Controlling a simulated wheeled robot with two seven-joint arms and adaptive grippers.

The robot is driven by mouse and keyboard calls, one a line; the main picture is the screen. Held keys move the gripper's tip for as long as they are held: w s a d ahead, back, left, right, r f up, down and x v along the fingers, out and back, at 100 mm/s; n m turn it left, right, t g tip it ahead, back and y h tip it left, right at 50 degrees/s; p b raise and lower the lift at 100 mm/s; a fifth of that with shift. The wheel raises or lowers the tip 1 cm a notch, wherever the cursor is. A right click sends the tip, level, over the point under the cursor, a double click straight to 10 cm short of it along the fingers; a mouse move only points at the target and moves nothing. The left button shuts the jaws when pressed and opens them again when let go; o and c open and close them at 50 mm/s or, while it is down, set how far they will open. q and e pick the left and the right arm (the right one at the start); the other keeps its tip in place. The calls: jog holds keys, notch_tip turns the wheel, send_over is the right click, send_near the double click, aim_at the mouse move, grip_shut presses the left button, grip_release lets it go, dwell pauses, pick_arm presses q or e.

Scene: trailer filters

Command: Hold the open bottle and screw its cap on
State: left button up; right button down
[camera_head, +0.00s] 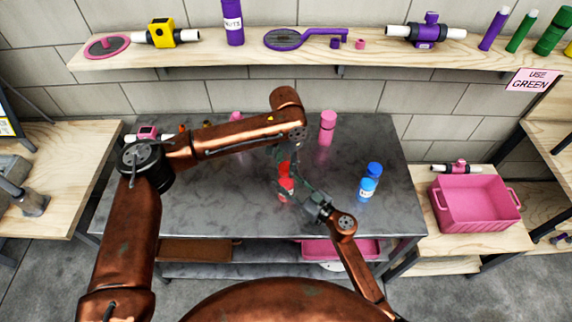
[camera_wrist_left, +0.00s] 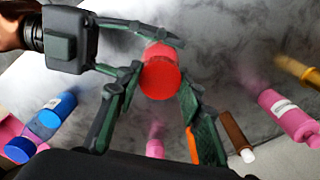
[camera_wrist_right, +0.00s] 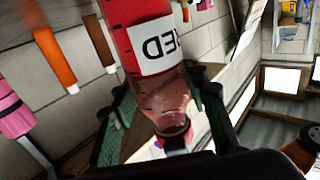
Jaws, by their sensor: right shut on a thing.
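The red bottle (camera_wrist_right: 155,90) has a white label and a clear upper part. It is between the fingers of my right gripper (camera_wrist_right: 160,110), which is shut on it. In the head view the bottle (camera_head: 286,189) is upright above the dark table. The round red cap (camera_wrist_left: 160,82) is at the bottle's top, between the fingertips of my left gripper (camera_wrist_left: 162,85). The left fingers come from above and stand apart on either side of the cap. I cannot tell whether the cap is threaded on. The right gripper also enters the left wrist view from the upper left.
A blue bottle (camera_head: 367,189) stands right on the grey table (camera_head: 225,205). A pink bottle (camera_head: 327,128) stands at the back. A pink crate (camera_head: 478,205) is on the right bench. The table's front left is clear.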

pick_arm(q)
jog(key=c, duration=0.7)
jog(key=shift+c, duration=0.2)
jog(key=o, duration=1.4)
notch_tip(320, 180, up, 12)
pick_arm(e)
jog(key=c, duration=1)
grip_release()
jog(key=shift+c, duration=0.2)
